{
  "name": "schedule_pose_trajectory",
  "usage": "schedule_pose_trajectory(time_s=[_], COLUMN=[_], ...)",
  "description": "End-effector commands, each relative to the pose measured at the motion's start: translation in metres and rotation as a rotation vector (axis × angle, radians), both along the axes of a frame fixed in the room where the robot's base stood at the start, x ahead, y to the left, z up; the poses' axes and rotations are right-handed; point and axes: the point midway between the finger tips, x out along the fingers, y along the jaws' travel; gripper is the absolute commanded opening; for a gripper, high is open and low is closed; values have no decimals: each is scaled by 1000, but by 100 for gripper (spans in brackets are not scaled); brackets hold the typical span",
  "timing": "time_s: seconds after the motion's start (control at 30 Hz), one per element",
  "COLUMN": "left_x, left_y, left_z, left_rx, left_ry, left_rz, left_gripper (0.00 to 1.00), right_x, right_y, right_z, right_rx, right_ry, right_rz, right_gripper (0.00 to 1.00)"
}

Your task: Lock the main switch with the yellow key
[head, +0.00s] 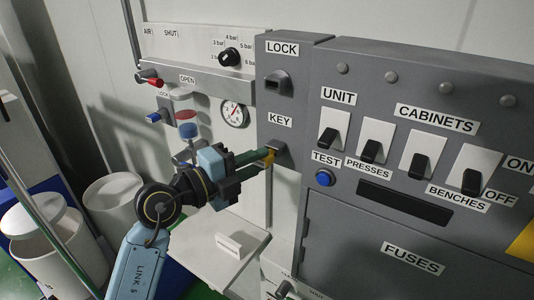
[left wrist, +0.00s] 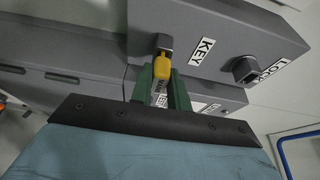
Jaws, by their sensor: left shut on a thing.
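The yellow key (head: 269,158) is at the dark block beside the KEY label, on the narrow grey panel. In the left wrist view the yellow key (left wrist: 162,66) meets the block (left wrist: 164,42); how deep it sits is hidden. My left gripper (head: 266,155) reaches in from the left, its green fingers shut on the key; the fingers also show in the left wrist view (left wrist: 162,82). The lock (head: 278,83), a dark block with a slot, is above, under the LOCK label. It also shows in the left wrist view (left wrist: 244,70). My right gripper is not in view.
The grey switch cabinet (head: 345,210) with several black rocker switches stands to the right. A pressure gauge (head: 234,114) and a red-handled valve (head: 150,78) are left of the panel. A pale shelf (head: 215,255) juts out below my gripper. White bins stand at lower left.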

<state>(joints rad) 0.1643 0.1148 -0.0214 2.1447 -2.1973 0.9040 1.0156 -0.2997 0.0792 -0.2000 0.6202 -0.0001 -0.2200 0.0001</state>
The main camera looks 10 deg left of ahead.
Motion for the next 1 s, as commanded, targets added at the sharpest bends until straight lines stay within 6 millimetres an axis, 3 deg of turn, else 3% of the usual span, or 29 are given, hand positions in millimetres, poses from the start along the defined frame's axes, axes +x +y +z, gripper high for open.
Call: schedule_pose_trajectory(time_s=[1.0], left_x=[-29], left_y=[10], left_z=[1], left_rx=[-1], left_ry=[-1], left_rz=[0], left_gripper=[0], right_x=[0], right_y=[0], right_z=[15], right_rx=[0], right_ry=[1], right_rz=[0], right_gripper=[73])
